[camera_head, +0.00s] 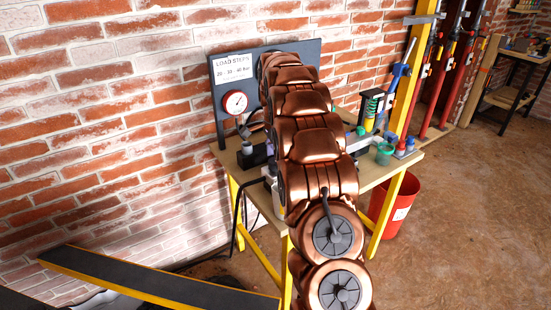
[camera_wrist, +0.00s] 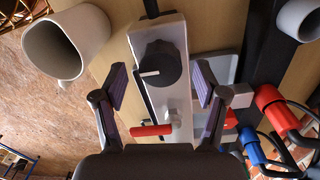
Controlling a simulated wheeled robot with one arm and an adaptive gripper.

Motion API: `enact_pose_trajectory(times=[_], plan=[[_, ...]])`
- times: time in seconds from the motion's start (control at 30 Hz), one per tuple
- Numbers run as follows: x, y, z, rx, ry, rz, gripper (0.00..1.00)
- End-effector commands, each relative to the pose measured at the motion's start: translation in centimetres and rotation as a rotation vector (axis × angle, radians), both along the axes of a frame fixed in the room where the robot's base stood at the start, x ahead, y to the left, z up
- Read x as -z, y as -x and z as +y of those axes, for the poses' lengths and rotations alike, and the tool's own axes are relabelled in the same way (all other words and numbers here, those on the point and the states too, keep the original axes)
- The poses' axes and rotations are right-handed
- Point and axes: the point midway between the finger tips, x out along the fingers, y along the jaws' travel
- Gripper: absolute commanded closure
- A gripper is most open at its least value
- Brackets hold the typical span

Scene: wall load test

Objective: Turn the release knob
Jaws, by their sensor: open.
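A black round knob (camera_wrist: 160,63) with a white pointer line sits on a pale grey block (camera_wrist: 172,35) in the wrist view. The pointer line lies roughly level, toward the left of the picture. My gripper (camera_wrist: 163,86) is open, one finger on each side of the block. The knob lies between and slightly beyond the fingers; I cannot tell whether they touch it. A red-gripped lever (camera_wrist: 150,130) lies across the block, nearer my palm. In the head view my copper arm hides the knob and my gripper.
A white mug (camera_wrist: 68,42) stands left of the block, and red (camera_wrist: 270,97) and blue (camera_wrist: 253,148) fittings with black hoses lie right. The head view shows a pressure gauge (camera_head: 235,102), a yellow-legged table (camera_head: 399,166), and a red bucket (camera_head: 399,207).

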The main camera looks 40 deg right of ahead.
Motion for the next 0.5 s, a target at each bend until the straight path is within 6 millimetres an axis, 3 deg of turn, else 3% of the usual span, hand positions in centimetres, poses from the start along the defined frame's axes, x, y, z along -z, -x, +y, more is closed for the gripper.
enact_pose_trajectory(times=[0.5], plan=[[1.21,-0.05,-0.04,0.000,0.002,-0.004,0.30]])
